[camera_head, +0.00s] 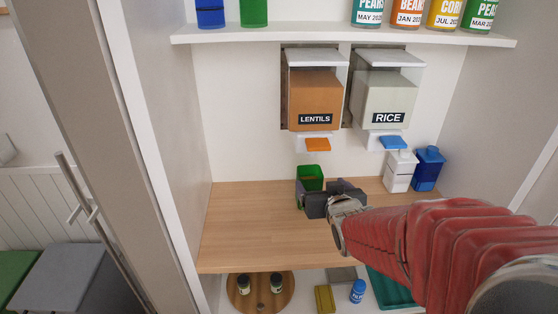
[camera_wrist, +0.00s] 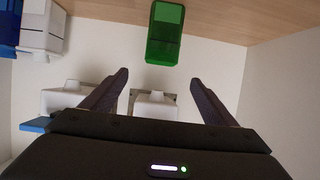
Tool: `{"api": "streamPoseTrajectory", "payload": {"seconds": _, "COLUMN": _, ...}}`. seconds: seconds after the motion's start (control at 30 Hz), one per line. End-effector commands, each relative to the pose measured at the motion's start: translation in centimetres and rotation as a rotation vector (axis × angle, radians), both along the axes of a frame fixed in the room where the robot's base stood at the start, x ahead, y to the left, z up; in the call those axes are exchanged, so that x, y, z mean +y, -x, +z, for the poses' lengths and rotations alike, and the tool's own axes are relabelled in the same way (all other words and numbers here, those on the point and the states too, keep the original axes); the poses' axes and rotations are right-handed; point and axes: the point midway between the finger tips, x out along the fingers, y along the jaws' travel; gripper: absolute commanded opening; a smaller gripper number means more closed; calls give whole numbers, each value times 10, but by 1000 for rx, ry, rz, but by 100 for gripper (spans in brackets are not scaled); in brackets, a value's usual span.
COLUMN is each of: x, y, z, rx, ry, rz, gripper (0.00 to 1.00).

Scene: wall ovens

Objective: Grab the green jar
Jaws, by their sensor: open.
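A small green, open-topped, box-like jar (camera_head: 311,172) stands on the wooden counter, below the lentils dispenser. Its lower part is partly hidden by my gripper in the head view. My gripper (camera_head: 322,192) is open, right in front of the jar. In the wrist view, which looks upside down, the green jar (camera_wrist: 165,35) is ahead of my open, empty gripper (camera_wrist: 159,78), roughly in line with the gap between the fingers. The jar shows beyond the fingertips there, not clasped.
The lentils dispenser (camera_head: 315,100) and rice dispenser (camera_head: 385,98) hang on the back wall. White (camera_head: 400,172) and blue (camera_head: 428,169) canisters stand on the right. A shelf (camera_head: 340,36) above holds cans, a blue jar and another green jar (camera_head: 254,12). The counter's left side (camera_head: 245,225) is clear.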

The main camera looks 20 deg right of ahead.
Motion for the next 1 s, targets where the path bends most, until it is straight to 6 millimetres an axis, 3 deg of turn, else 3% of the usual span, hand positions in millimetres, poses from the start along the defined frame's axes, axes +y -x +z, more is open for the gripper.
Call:
{"api": "streamPoseTrajectory", "payload": {"seconds": 0.27, "x": -2, "y": -10, "z": -4, "rx": 1, "ry": 0, "rz": 0, "gripper": 80}}
{"api": "streamPoseTrajectory", "payload": {"seconds": 1.0, "x": -11, "y": -71, "z": -30, "rx": 1, "ry": 0, "rz": -1, "gripper": 80}}
